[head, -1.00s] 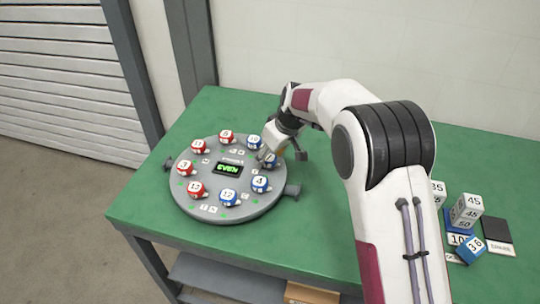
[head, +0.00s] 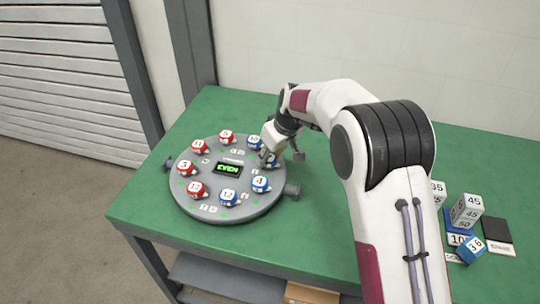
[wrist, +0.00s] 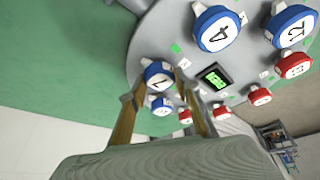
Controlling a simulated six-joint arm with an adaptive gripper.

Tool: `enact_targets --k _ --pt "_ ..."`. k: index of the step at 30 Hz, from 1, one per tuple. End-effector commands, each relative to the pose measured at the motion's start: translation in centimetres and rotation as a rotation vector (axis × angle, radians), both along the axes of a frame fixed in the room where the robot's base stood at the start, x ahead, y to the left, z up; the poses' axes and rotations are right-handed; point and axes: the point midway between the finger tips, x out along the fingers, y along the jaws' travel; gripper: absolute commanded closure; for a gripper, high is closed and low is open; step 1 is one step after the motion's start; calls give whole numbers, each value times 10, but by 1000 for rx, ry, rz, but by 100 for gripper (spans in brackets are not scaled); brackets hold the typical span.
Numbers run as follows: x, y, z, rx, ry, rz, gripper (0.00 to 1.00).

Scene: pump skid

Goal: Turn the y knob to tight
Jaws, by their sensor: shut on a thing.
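A round grey dial plate (head: 245,209) on the table carries a ring of numbered red and blue knobs. My gripper (head: 268,156) is at the plate's right side, shut on a blue knob (wrist: 158,72) with a white top. In the wrist view its two fingers (wrist: 161,84) stand on either side of that knob. The knob's mark is partly seen and I cannot read it surely. In the head view my gripper hides part of this knob. No knob marked y is legible. A small display (head: 228,169) in the plate's middle reads EVEN in green.
A blue knob marked 4 (head: 261,184) and one marked 10 (head: 254,142) flank the held knob closely. Red knobs, such as 13 (head: 196,190), fill the left side. Number blocks (head: 466,210) stand at the table's right. The green table (head: 320,215) is clear between.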

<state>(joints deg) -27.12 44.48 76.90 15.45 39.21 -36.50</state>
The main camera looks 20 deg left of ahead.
Motion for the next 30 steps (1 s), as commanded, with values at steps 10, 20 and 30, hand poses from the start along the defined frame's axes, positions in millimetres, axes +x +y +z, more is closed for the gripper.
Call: enact_targets --k 10,20,30 --pt "-2 1 0 0 1 -132 90" --pt "-2 2 0 0 2 -293 90" --pt "-3 3 0 -1 2 -456 90"
